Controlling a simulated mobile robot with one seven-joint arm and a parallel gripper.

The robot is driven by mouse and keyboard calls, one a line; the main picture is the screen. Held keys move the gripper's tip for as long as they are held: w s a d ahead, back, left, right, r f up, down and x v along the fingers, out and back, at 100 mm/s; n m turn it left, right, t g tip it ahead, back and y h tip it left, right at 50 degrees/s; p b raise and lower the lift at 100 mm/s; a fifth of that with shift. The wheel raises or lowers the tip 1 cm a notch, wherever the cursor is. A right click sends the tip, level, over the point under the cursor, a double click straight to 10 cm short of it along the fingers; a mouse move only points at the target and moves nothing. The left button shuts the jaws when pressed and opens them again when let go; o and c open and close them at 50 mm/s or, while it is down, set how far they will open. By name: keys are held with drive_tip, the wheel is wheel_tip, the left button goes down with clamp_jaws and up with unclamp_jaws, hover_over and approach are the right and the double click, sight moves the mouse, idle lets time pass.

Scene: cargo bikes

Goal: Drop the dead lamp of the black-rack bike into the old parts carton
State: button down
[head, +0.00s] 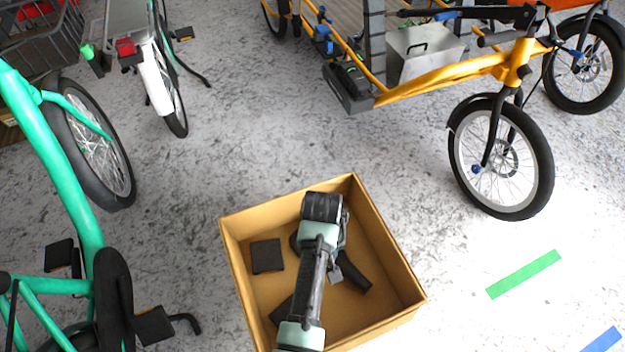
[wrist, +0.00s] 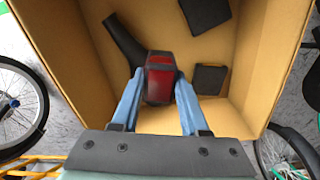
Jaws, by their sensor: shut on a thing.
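The old parts carton (head: 388,322) is an open brown box on the floor, in the lower middle of the head view; its wall also shows in the wrist view (wrist: 272,62). My gripper (wrist: 160,84) has its two blue fingers closed on a dark lamp with a red lens (wrist: 160,64), seen over the carton's inside. In the head view my gripper (head: 335,274) is over the carton, and my arm hides much of it and the lamp. How high the lamp is above the carton floor I cannot tell.
The carton holds a black square piece (head: 267,256), a black tube-like part (head: 353,271) and another dark piece. A green bike (head: 65,180) stands left, a white-fendered bike (head: 158,85) with a red rear lamp (head: 126,47) behind, and a yellow cargo bike (head: 440,77) upper right.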

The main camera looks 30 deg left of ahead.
drive_tip(key=shift+f+b, duration=0.6)
drive_tip(key=shift+f, duration=0.35)
drive_tip(key=shift+c, duration=1.7)
unclamp_jaws()
wheel_tip(320, 180, up, 13)
drive_tip(key=p, duration=0.5)
drive_tip(key=shift+s+a, duration=0.15)
drive_tip(key=shift+r, duration=0.1)
